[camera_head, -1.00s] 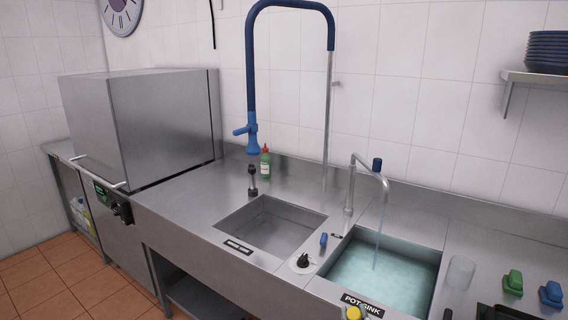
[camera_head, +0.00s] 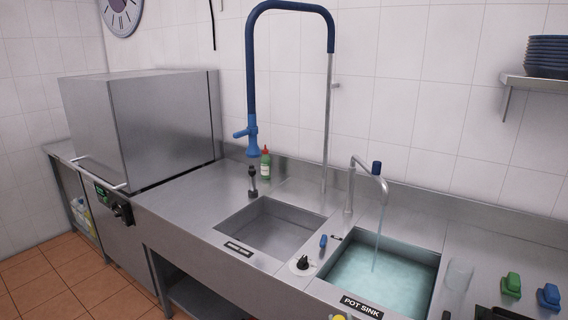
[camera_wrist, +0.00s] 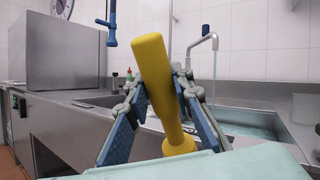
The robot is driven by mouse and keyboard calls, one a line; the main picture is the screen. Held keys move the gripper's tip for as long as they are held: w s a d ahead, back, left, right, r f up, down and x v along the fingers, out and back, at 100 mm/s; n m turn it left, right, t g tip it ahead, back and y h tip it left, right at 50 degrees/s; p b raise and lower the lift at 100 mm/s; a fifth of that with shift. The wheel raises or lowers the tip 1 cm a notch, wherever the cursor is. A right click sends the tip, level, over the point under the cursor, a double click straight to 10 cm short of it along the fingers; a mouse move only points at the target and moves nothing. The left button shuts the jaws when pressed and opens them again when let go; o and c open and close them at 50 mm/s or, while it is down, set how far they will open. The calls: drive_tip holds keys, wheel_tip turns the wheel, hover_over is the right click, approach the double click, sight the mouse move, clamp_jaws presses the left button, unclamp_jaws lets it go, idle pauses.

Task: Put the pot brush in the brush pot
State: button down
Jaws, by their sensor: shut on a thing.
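In the wrist view, my gripper (camera_wrist: 160,85) is shut on a yellow handle, which I take to be the pot brush (camera_wrist: 154,62). The handle stands tilted between the two fingers, its thick rounded end up; its lower end goes out of sight behind a pale surface. In the head view, only a bit of yellow (camera_head: 340,318) shows at the bottom edge, in front of the pot sink label. A clear upright cylinder (camera_head: 457,278), which may be the brush pot, stands on the counter right of the pot sink, apart from the yellow bit.
Water runs from a tap (camera_head: 372,182) into the pot sink (camera_head: 385,272). An empty sink (camera_head: 270,228) lies to its left, under a blue hanging sprayer (camera_head: 250,135). Green (camera_head: 511,284) and blue (camera_head: 549,297) items sit at the right. A green bottle (camera_head: 265,163) stands behind.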

drive_tip(key=shift+r+p, duration=1.3)
drive_tip(key=shift+r, duration=0.6)
drive_tip(key=shift+f, duration=0.2)
